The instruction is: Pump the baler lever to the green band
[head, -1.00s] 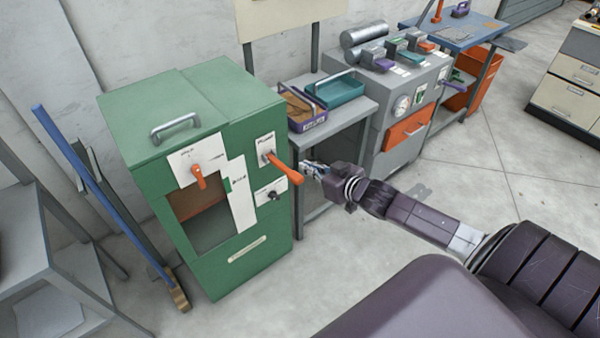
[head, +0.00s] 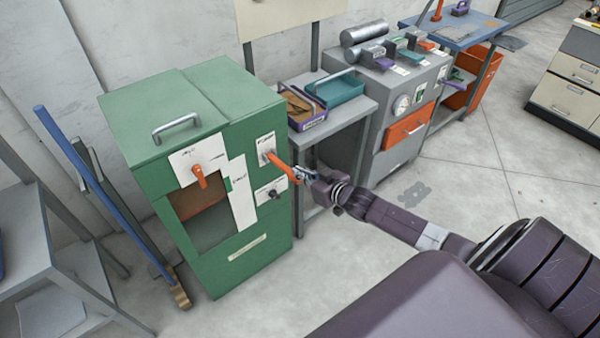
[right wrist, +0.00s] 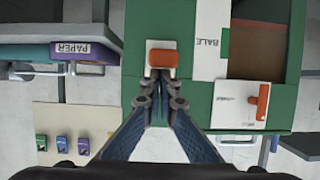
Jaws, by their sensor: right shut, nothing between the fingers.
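The green baler (head: 245,262) stands on the floor left of centre. Its orange pump lever (head: 281,168) sticks out from a white plate on the right of its front, pointing outward and slightly down. A white strip marked BALE (head: 242,205) has a small green band (head: 227,184) at its left edge; the band also shows in the right wrist view (right wrist: 225,42). My right gripper (head: 300,175) is shut and empty at the lever's outer end. In the right wrist view its fingertips (right wrist: 162,82) lie just below the orange lever end (right wrist: 163,58); I cannot tell whether they touch.
An orange door handle (head: 200,178) and a small dark knob (head: 272,194) are also on the baler's front. A grey side table (head: 345,113) with trays stands right of it, then a grey machine (head: 390,150). A blue bar (head: 90,175) leans at left. Open floor lies in front.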

